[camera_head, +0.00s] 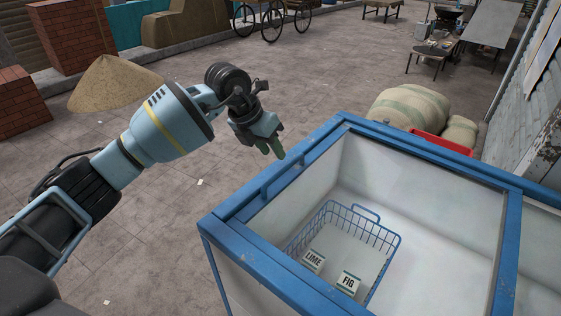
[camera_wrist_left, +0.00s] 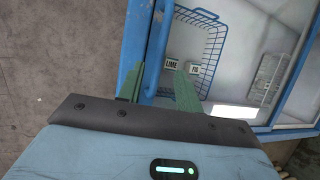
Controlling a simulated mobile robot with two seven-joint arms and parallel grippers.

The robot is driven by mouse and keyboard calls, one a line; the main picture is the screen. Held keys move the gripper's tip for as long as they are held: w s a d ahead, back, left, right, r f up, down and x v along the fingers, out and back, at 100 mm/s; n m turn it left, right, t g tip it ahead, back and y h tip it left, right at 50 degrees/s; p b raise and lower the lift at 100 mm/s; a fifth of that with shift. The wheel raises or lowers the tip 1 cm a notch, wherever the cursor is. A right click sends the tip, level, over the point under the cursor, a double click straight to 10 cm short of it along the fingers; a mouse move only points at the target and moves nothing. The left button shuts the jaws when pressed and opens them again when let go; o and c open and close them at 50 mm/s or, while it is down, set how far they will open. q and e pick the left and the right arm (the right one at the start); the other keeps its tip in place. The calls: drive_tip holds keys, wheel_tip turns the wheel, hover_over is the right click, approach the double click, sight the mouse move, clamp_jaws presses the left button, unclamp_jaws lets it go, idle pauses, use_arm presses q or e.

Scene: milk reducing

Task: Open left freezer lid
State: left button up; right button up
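The left freezer lid is a blue-framed clear panel over the white freezer; its blue frame (camera_head: 240,205) lies along the left rim and looks closed. A blue bar handle (camera_head: 290,172) runs along that left side. My left gripper (camera_head: 274,154) is open and empty, just left of the handle and seemingly above it. In the left wrist view, the gripper's green fingers (camera_wrist_left: 161,72) are apart, with the handle (camera_wrist_left: 158,50) appearing between them; whether it is at their depth I cannot tell. My right gripper is not in view.
Inside the freezer, a blue wire basket (camera_head: 378,245) holds boxes labelled LIME (camera_head: 313,261) and FIG (camera_head: 348,283). Pale sacks (camera_head: 410,105) and a red crate (camera_head: 440,143) stand behind it. A sand pile (camera_head: 115,85) lies at the back left. Paving left of the freezer is mostly clear.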

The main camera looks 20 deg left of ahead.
sight(283, 167)
use_arm(q)
drive_tip(key=x, duration=0.6)
clamp_jaws()
